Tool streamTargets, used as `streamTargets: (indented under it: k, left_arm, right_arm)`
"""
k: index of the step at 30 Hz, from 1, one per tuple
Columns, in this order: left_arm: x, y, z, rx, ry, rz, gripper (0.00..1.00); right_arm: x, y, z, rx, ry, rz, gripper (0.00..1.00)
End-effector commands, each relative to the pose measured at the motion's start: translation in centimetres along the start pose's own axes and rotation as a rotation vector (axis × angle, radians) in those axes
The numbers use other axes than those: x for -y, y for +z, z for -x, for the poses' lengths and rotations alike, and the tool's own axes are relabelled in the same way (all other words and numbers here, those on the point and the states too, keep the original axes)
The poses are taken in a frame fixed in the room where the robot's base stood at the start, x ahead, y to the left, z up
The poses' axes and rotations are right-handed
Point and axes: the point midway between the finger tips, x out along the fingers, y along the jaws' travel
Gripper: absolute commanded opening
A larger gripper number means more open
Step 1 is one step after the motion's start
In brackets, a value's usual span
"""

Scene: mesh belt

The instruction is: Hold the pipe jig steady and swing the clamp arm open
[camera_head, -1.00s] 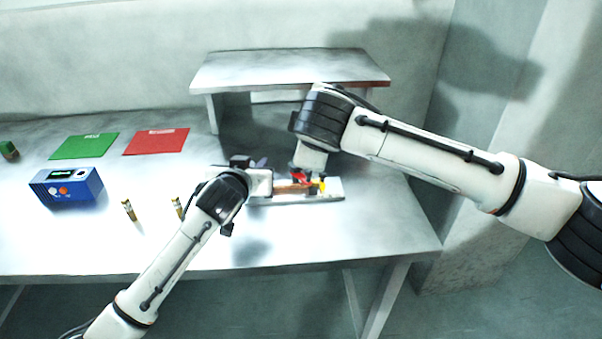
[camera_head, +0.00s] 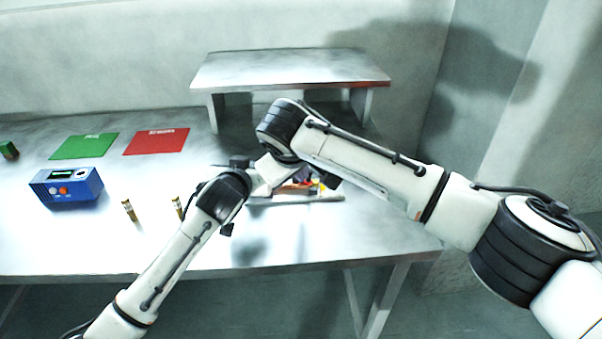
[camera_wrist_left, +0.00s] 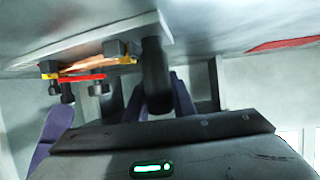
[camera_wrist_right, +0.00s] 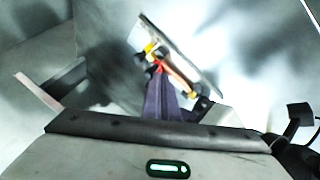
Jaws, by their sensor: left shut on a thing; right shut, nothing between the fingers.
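The pipe jig has a pale base plate (camera_head: 325,198) on the table, mostly hidden behind my wrists in the head view. The plate also shows in the right wrist view (camera_wrist_right: 178,46). A copper-coloured pipe (camera_wrist_right: 181,76) lies along it, between dark blocks. A red bar (camera_wrist_left: 82,78) with yellow parts, likely the clamp arm, runs beside the pipe. My left gripper (camera_wrist_left: 160,85) is shut on a black upright handle (camera_wrist_left: 155,70) at the jig's end. My right gripper (camera_wrist_right: 160,82) is shut and empty, its tips close to the red part; contact is unclear.
A raised metal shelf (camera_head: 290,68) stands behind the jig. To the left are a blue box (camera_head: 66,187), green and red mats (camera_head: 156,141), and two small upright cylinders (camera_head: 129,210). The table front is mostly clear.

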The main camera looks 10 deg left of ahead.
Motion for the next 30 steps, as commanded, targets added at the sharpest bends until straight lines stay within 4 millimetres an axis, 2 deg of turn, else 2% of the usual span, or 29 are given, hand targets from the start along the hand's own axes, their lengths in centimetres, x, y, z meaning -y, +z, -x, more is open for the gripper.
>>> streamTargets:
  k: [7, 30]
  left_arm:
    - [0.0, 0.0, 0.0, -0.001, -0.001, 0.0, 0.0]
    - [0.0, 0.0, 0.0, -0.001, -0.001, 0.0, 0.0]
  right_arm:
    - [0.0, 0.0, -1.4, -0.002, 0.0, 0.002, 0.0]
    - [-0.3, 0.2, -1.5, -0.031, -0.036, 0.061, 0.0]
